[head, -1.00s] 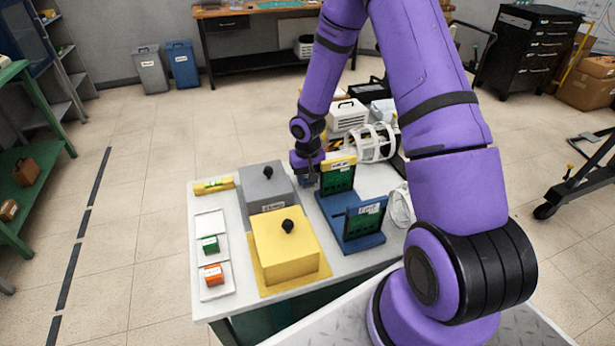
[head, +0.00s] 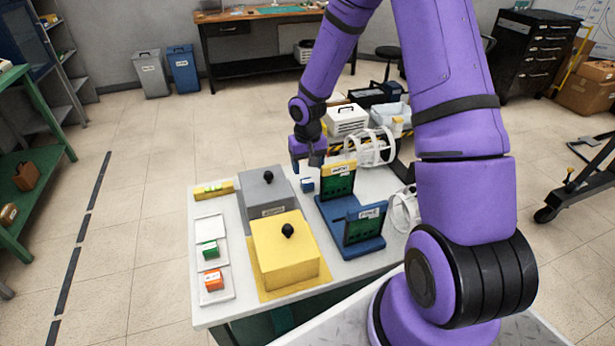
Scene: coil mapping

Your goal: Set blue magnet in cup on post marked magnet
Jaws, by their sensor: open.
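A small blue block (head: 307,184), which looks like the blue magnet, is between the grey box (head: 265,190) and the upright green panel with a yellow top (head: 338,184). It is apart from my gripper, and what it rests on is too small to tell. My gripper (head: 307,166) is open and empty, just above the blue block, pointing down. The labels on the panels and the grey box are too small to read surely, so I cannot tell which post is marked magnet. No cup is clearly visible.
A yellow box (head: 285,250) with a black knob stands in front of the grey box. A white tray (head: 211,228) on the left holds a green block (head: 210,249) and an orange block (head: 213,280); its far compartment is empty. White ring frames (head: 371,147) stand behind the panels.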

